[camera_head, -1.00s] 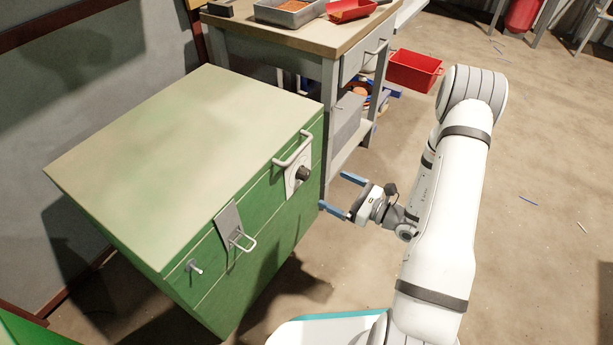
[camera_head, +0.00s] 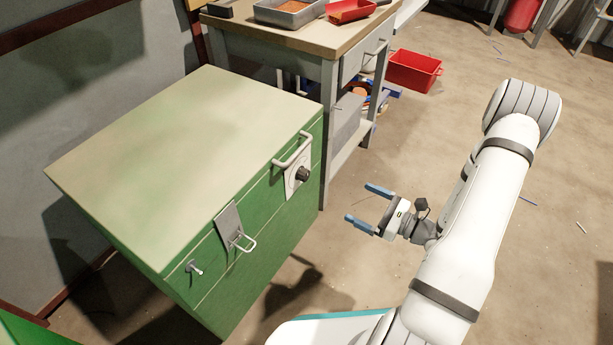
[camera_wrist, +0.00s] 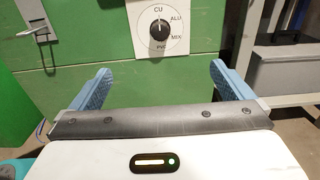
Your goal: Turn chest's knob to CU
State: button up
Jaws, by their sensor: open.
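The green chest (camera_head: 255,262) stands at left with a pale top. Its dark round knob (camera_head: 303,174) sits on a white dial plate on the front, near the right end. In the wrist view the knob (camera_wrist: 160,29) is seen face on, on the dial plate (camera_wrist: 178,44) lettered CU at top, ALU and MIX at right and PVC below. The white mark on the knob appears to point up at CU. My gripper (camera_head: 358,202) is open and empty, apart from the chest to the right of the knob. Its blue fingers (camera_wrist: 160,70) show below the dial in the wrist view.
A handle (camera_head: 292,150) is beside the knob, and a latch (camera_head: 232,225) and a small peg (camera_head: 194,267) are on the chest front. A workbench (camera_head: 290,40) with trays stands behind, with a red bin (camera_head: 414,72) on the floor. The floor at right is mostly clear.

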jog(key=s+a+r+n+g+h+p, duration=0.15)
jog(key=s+r+n+g+p, duration=0.3)
jog(key=r, duration=0.55)
jog(key=s+a+r+n+g+h+p, duration=0.1)
jog(key=s+a+r+n+g+p, duration=0.15)
jog(key=r+n+g+p, duration=0.4)
jog(key=s+a+r+n+g+h+p, duration=0.1)
jog(key=s+a+r+n+g+p, duration=0.15)
jog(key=r+p, duration=0.65)
jog(key=s+d+r+n+t+h+p, duration=0.1)
jog(key=r+n+h+p, duration=0.4)
jog(key=r, duration=1.1)
jog(key=s+d+r+n+t+h+p, duration=0.1)
jog(key=s+r+n+t+h+p, duration=0.3)
jog(key=r+p, duration=0.6)
notch_tip(320, 180, up, 7)
jog(key=n+h, duration=0.2)
jog(key=shift+s+d+f+n, duration=0.15)
jog(key=shift+s+d+n, duration=0.05)
jog(key=shift+d+n, duration=0.15)
jog(key=shift+t, duration=0.25)
